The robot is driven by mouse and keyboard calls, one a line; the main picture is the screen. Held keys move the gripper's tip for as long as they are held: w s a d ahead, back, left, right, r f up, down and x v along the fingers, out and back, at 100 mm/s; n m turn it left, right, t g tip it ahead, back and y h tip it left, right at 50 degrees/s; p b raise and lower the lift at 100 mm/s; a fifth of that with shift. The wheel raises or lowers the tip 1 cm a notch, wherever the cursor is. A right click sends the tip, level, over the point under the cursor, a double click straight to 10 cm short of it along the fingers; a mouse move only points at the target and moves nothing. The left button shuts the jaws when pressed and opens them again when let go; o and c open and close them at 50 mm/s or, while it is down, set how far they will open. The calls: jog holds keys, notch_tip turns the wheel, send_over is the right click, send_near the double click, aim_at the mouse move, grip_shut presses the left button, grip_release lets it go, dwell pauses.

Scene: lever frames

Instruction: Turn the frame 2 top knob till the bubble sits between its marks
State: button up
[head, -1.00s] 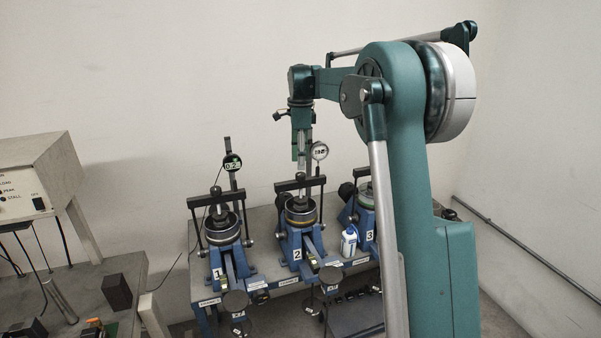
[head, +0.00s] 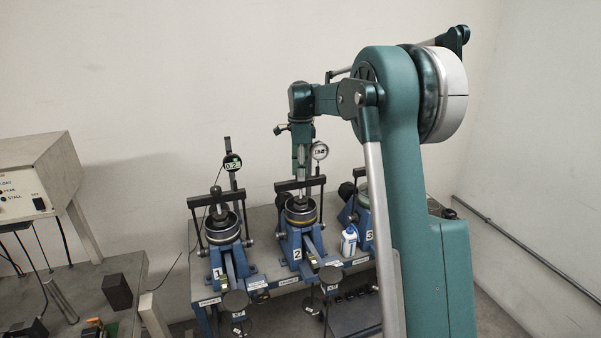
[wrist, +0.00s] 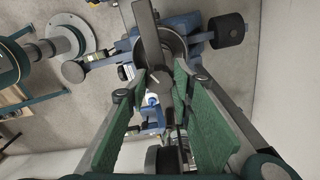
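Frame 2 (head: 296,255) is a blue stand with a dark crossbar (head: 315,182), a round cup with a yellow band and a round dial (head: 320,150). My gripper (head: 301,190) points down at the top of frame 2, by the middle of the crossbar. In the wrist view its green-padded fingers (wrist: 160,75) stand apart, with the crossbar and a small grey part between or behind the tips. I cannot tell whether they touch it. The top knob is mostly hidden by the gripper. The bubble and its marks are too small to make out.
Frame 1 (head: 219,272) with a lit display stands to the left. Frame 3 (head: 366,240) stands to the right, partly behind my arm. A white bottle (head: 349,241) stands between frames 2 and 3. A control box (head: 35,180) is at far left.

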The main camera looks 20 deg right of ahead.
jog(key=c, duration=0.3)
jog(key=shift+n, duration=0.5)
jog(key=n+b, duration=0.1)
jog(key=n, duration=0.2)
jog(key=shift+n, duration=2.4)
